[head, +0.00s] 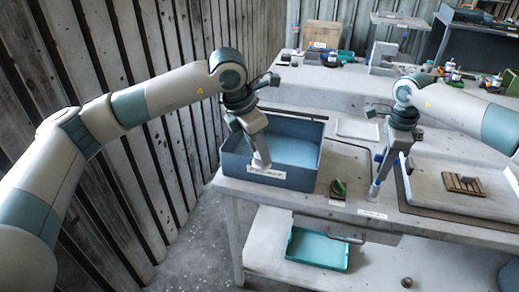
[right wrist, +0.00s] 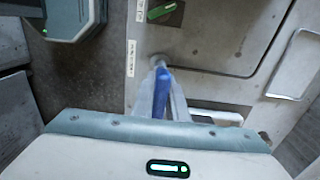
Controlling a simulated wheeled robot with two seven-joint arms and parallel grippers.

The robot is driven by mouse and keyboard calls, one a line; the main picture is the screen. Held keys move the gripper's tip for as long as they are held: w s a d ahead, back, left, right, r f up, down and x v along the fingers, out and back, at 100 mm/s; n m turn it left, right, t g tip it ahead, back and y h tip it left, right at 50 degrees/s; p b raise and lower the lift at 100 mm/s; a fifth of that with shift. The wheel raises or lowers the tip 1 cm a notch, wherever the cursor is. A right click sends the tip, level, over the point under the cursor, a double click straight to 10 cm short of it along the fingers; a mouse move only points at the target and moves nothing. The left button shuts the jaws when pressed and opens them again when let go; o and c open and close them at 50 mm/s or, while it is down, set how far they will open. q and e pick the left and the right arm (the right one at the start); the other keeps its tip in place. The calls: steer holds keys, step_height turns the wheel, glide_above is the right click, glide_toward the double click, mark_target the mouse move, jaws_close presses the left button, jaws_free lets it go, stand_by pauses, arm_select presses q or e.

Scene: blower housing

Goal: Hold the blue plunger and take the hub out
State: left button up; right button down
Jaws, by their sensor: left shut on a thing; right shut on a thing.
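My right gripper (head: 375,194) points down over the front part of the bench. It is shut on the blue plunger (right wrist: 161,92), which shows between the fingers in the right wrist view. A grey rounded piece (right wrist: 158,61) shows at the fingertips; I cannot tell whether it is the hub. My left gripper (head: 261,158) reaches down over the blue-grey bin (head: 300,181), close to its front wall. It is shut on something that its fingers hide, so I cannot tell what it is. I cannot make out the hub for certain in either view.
A green-and-dark object (head: 338,187) lies between the bin and my right gripper. A white tray (head: 425,197) with a brown slatted block (head: 463,184) stands at the right. A teal tray (head: 318,250) sits below the bench top. A plank wall (head: 130,200) bounds the left.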

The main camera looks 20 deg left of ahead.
steer(key=shift+r, duration=0.65)
steer(key=c, duration=1.7)
jaws_free()
steer(key=shift+o, duration=0.2)
steer(key=shift+r, duration=0.15)
step_height(320, 180, up, 12)
steer(key=shift+f, duration=0.15)
steer(key=shift+f, duration=0.1)
